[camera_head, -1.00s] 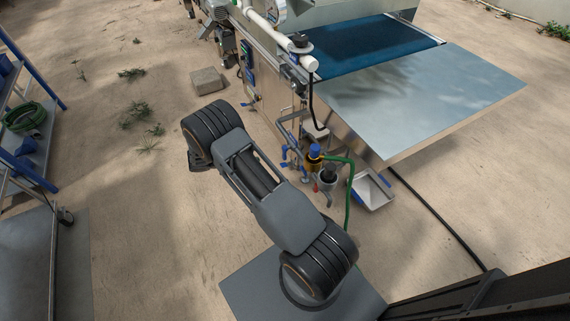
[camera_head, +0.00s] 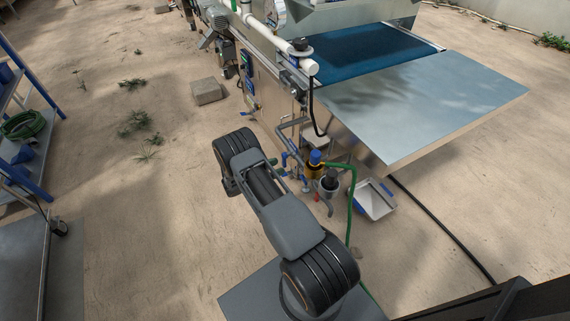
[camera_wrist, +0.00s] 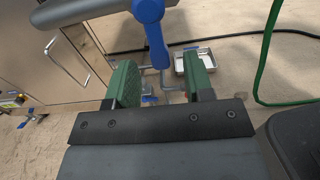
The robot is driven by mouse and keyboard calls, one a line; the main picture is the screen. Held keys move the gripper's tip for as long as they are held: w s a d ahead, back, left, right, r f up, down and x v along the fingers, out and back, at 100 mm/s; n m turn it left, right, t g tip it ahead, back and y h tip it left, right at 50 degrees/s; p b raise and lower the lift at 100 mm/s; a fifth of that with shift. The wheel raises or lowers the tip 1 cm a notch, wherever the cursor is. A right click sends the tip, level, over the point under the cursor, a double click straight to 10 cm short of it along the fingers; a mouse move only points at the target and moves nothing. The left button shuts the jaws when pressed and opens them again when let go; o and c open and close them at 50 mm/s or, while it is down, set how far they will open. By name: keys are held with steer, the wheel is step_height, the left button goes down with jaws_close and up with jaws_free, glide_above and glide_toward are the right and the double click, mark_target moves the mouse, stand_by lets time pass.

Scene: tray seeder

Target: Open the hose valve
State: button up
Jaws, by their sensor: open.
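In the wrist view, a blue valve lever (camera_wrist: 155,38) hangs from a grey pipe (camera_wrist: 82,10) and points down between the green fingers of my gripper (camera_wrist: 158,63). The fingers stand apart on either side of it; I cannot tell whether either touches it. A second blue handle (camera_wrist: 150,99) shows lower, partly hidden by my gripper. In the head view, the blue-handled pipework (camera_head: 285,158) is at the machine's near end, just beyond my arm; my gripper is not clearly seen there. A green hose (camera_head: 350,205) hangs right of it; it also shows in the wrist view (camera_wrist: 267,50).
A steel table (camera_head: 420,100) juts out above the pipework's right. A white tray (camera_head: 374,200) lies on the floor below it. A black cable (camera_head: 440,230) runs across the floor. A blue rack (camera_head: 45,90) stands far left. Open floor lies between.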

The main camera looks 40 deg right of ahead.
mark_target(283, 164)
steer(key=shift+s+d, duration=0.15)
steer(key=shift+d, duration=0.8)
steer(key=shift+s+d, duration=0.1)
steer(key=shift+d, duration=0.85)
steer(key=shift+c, duration=0.4)
